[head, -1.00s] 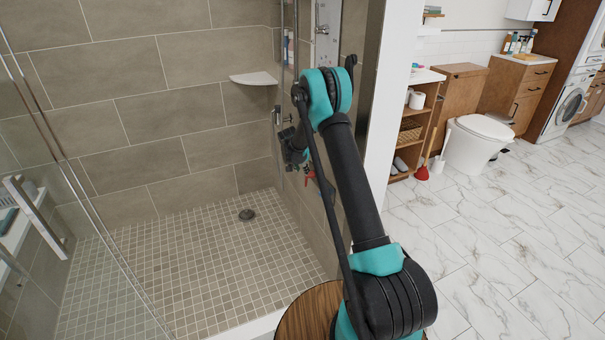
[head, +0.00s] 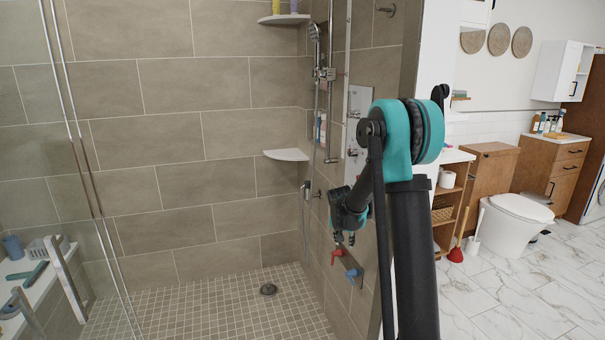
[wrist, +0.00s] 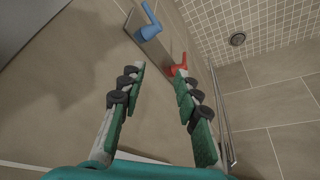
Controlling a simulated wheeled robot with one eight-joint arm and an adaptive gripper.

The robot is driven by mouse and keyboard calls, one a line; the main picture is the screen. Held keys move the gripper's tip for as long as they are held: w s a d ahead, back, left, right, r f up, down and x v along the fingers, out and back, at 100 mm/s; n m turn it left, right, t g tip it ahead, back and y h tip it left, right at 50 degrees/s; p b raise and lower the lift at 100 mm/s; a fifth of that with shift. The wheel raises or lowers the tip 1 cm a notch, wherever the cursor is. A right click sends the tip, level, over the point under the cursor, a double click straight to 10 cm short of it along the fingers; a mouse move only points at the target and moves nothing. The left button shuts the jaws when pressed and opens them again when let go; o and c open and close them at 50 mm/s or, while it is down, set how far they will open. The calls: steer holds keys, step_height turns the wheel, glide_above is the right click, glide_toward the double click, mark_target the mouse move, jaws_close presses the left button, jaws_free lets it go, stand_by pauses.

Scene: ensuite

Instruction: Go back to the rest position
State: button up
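My gripper (wrist: 158,85) shows in the wrist view with its two green-padded fingers apart and nothing between them. In the head view my gripper (head: 344,238) hangs at the end of the folded arm, in front of the shower's right wall. A red tap handle (head: 337,253) and a blue tap handle (head: 354,274) are on a plate on that wall, just below the gripper. In the wrist view the red handle (wrist: 177,64) and the blue handle (wrist: 150,22) lie beyond the fingertips, seemingly apart from them.
A glass panel (head: 85,170) stands at the left of the shower. A corner shelf (head: 287,155) and a hand shower (head: 316,35) are at the back right. A toilet (head: 510,222) and wooden cabinets stand to the right. The marble floor (head: 490,290) in front of the toilet is clear.

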steer(key=s+d+r+n, duration=0.1)
steer(key=s+r, duration=0.2)
steer(key=s, duration=0.7)
steer(key=s+d+r+n, duration=0.2)
steer(key=s, duration=0.7)
steer(key=s+f+n+y, duration=0.1)
steer(key=s+f+n, duration=0.1)
steer(key=s, duration=1.6)
steer(key=shift+s+f+y, duration=0.35)
steer(key=shift+f+y, duration=0.05)
steer(key=shift+f, duration=0.15)
steer(key=shift+a, duration=0.1)
